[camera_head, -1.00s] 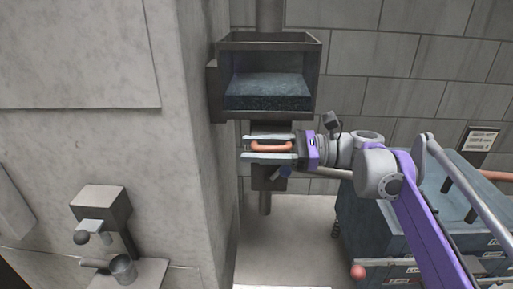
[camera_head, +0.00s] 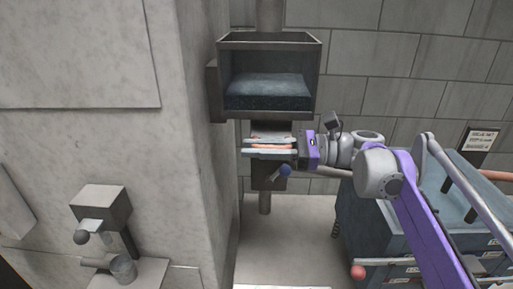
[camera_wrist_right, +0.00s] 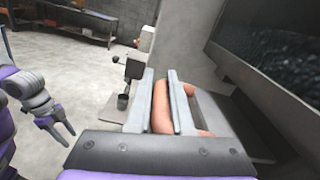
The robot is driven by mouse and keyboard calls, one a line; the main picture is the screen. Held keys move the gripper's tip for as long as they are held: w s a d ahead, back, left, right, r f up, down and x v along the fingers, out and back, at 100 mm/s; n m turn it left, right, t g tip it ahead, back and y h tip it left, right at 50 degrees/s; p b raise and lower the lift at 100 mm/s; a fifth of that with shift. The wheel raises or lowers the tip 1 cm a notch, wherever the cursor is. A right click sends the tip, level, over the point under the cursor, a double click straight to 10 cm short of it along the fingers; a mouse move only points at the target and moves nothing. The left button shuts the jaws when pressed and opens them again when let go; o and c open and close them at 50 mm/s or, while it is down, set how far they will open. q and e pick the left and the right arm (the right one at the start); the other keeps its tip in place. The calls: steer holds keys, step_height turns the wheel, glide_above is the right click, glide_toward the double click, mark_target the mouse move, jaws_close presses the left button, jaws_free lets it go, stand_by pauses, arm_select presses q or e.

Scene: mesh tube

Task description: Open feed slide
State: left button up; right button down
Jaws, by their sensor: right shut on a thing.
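The feed slide's orange handle (camera_head: 270,147) sits on the dark metal block under the open feed box (camera_head: 268,38). My right gripper (camera_head: 268,147) is shut on the handle, with a grey finger above and below it. In the right wrist view the handle (camera_wrist_right: 162,118) shows between the two long fingers (camera_wrist_right: 162,103), which partly hide it. My left gripper (camera_wrist_right: 58,122) appears only in the right wrist view, at the left, away from the slide, with its fingers apart.
The feed box holds dark granular material (camera_head: 266,92). A blue knob (camera_head: 285,170) is just below the right gripper. The concrete wall (camera_head: 190,180) stands close on the left. A blue-grey cabinet (camera_head: 385,215) stands right, below my arm. Clear floor (camera_head: 292,230) lies between.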

steer(key=shift+s, duration=0.1)
stand_by(0.7)
steer(key=s, duration=0.4)
steer(key=shift+s, duration=0.1)
steer(key=c, duration=0.8)
jaws_free()
steer(key=shift+d, duration=0.15)
steer(key=d, duration=1)
steer(key=shift+d+b, duration=0.3)
